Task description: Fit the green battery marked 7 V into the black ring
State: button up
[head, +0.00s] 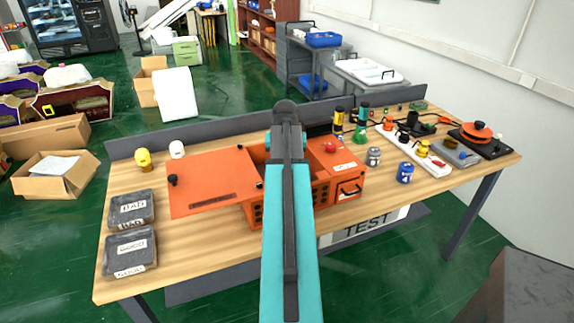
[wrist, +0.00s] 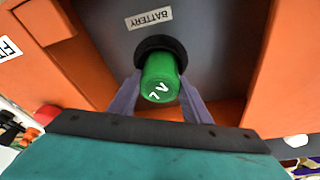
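In the wrist view the green battery (wrist: 161,84) marked 7 V stands between the two fingers of my gripper (wrist: 160,80), which touch or nearly touch its sides. Its far end is at the black ring (wrist: 150,42) on the grey panel (wrist: 112,35), and the ring shows around that end. How deep the battery sits is hidden. A BATTERY label (wrist: 149,18) is on the panel beside the ring. In the head view my arm hides the gripper, battery and ring inside the open orange box (head: 321,188).
Orange walls stand close on both sides of my gripper. The box's lid (head: 210,180) lies open to the left, near two grey trays (head: 131,209). Upright batteries (head: 338,123), a white power strip (head: 412,150) and small parts stand on the right of the table.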

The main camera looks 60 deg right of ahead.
jog(key=c, duration=0.7)
jog(key=o, duration=1.5)
jog(key=shift+c, duration=0.2)
jog(key=shift+r, duration=0.15)
jog(key=b+v, duration=0.2)
jog(key=v, duration=1.1)
jog(key=shift+r+b, duration=0.25)
jog(key=shift+b, duration=0.1)
jog(key=shift+s, duration=0.1)
